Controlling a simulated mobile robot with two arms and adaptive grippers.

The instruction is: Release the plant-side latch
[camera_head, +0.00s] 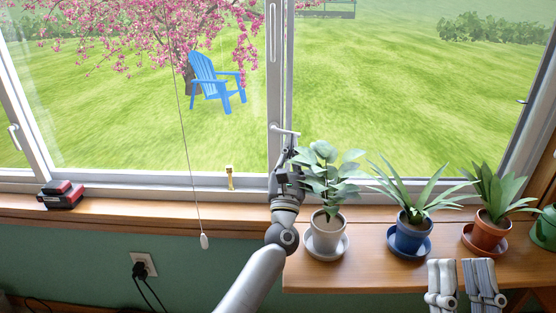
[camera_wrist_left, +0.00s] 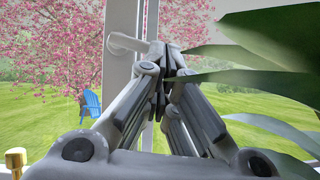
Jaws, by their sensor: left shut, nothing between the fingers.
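The plant-side latch, a pale handle (camera_head: 287,131), sits on the window's middle upright beside the leafy plant (camera_head: 328,170) in the white pot. It also shows in the left wrist view as a white lever (camera_wrist_left: 128,43) reaching right towards my fingertips. My left gripper (camera_head: 290,152) is shut and empty, just below the latch. In the wrist view its fingertips (camera_wrist_left: 165,55) are at the lever's right end; whether they touch it I cannot tell. My right gripper (camera_head: 462,264) shows at the bottom right, its fingers apart and empty.
Leaves of the leafy plant crowd my left gripper's right side. A blue pot (camera_head: 411,237) and a terracotta pot (camera_head: 486,235) stand further right on the wooden shelf. A brass catch (camera_head: 229,178), a hanging cord (camera_head: 204,240) and a red-black object (camera_head: 61,195) are to the left.

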